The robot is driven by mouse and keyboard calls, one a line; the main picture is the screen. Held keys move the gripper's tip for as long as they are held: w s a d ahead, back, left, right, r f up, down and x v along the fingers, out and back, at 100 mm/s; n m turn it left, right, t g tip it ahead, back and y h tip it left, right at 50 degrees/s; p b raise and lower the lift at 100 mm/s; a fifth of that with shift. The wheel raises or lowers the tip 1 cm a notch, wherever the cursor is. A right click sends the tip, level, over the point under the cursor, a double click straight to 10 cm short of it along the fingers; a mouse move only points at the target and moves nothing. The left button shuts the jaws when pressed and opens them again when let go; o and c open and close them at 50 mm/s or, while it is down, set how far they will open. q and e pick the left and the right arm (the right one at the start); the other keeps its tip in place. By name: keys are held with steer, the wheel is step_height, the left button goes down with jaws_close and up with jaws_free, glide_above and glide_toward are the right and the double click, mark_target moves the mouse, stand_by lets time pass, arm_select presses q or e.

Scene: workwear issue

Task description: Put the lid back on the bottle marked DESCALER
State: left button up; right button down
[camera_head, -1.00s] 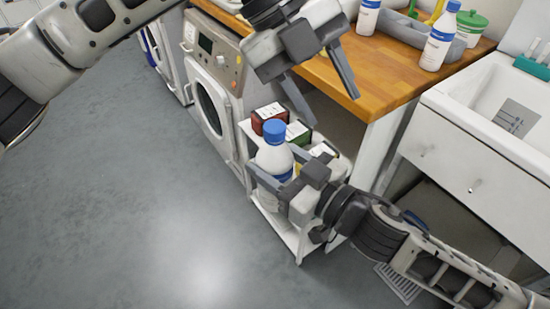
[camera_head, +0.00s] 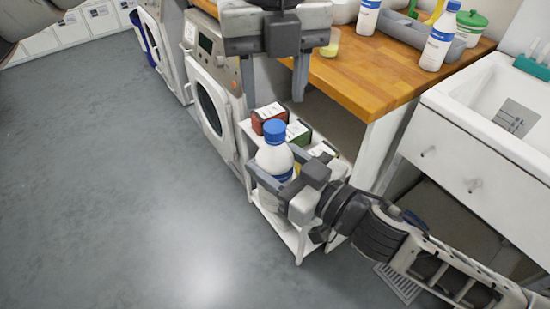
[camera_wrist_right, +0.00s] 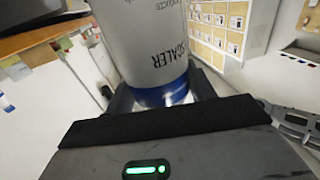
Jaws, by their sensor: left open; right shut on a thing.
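The white bottle (camera_head: 272,158) has a blue lid (camera_head: 275,132) on its top in the head view; how firmly it sits, I cannot tell. My right gripper (camera_head: 268,165) is shut around the bottle's body and the bottle is upright. In the right wrist view the same bottle (camera_wrist_right: 150,40) fills the top middle, its label partly showing letters ending in SCALER, with a blue band low down. My left gripper (camera_head: 274,98) is open and empty, its fingers pointing down, above and apart from the lid.
A small white shelf unit (camera_head: 300,243) holds red and green boxes (camera_head: 268,114) behind the bottle. A wooden worktop (camera_head: 365,80) carries another blue-lidded bottle (camera_head: 438,42), a grey tray (camera_head: 400,28) and a green-lidded tub (camera_head: 471,22). A white sink (camera_head: 490,95) stands right. The floor at left is clear.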

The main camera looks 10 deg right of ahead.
mark_target(275, 126)
arm_select(q)
step_height(275, 126, down, 6)
steer(key=shift+r, duration=0.1)
stand_by(0.4)
